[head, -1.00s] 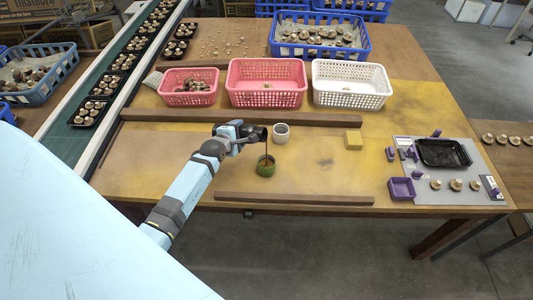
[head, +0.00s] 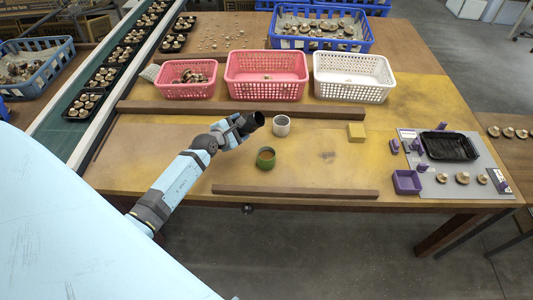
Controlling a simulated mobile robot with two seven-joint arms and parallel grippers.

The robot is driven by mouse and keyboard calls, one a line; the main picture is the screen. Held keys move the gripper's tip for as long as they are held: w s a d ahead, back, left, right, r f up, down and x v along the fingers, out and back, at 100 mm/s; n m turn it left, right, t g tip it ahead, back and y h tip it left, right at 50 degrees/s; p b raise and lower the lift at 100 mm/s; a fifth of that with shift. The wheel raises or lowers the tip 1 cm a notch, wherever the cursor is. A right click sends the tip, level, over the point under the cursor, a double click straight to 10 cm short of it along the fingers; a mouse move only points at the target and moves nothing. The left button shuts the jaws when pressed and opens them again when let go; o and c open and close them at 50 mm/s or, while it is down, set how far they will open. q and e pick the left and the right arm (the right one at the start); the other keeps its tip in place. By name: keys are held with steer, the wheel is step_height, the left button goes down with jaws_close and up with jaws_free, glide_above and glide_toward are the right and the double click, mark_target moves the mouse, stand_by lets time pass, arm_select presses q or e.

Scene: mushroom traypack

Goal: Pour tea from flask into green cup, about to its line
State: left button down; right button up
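The green cup (head: 266,162) stands upright on the yellow-brown table. Its inside looks brown, but I cannot make out the level against a line. My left gripper (head: 236,130) is shut on the dark flask (head: 251,123) and holds it above and to the left of the green cup. The flask's mouth points up and to the right, and no stream shows from it. The fingers are small and partly hidden by the flask. My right gripper is not in view.
A pale grey cup (head: 281,130) stands just behind the green cup. Wooden bars (head: 295,191) lie in front and behind. A yellow block (head: 356,134) is to the right, then a grey mat (head: 460,190) with a black tray (head: 449,147). Baskets (head: 266,87) line the back.

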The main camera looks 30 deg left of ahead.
arm_select(q)
steer(key=n+b, duration=0.1)
steer(key=b, duration=0.1)
steer(key=r+n+t+h+b, duration=0.1)
steer(key=n+b, duration=0.1)
steer(key=n+t+h+b, duration=0.1)
steer(key=b, duration=0.1)
steer(key=shift+r+n, duration=0.4)
steer(key=shift+r, duration=0.3)
steer(key=n+b, duration=0.1)
steer(key=b, duration=0.1)
steer(key=n+t+b, duration=0.1)
steer(key=shift+f+b, duration=0.3)
steer(key=shift+b, duration=0.1)
steer(key=shift+r+n+t+h, duration=0.2)
steer(key=shift+n+t+h, duration=0.1)
steer(key=shift+n, duration=0.2)
steer(key=shift+r, duration=0.1)
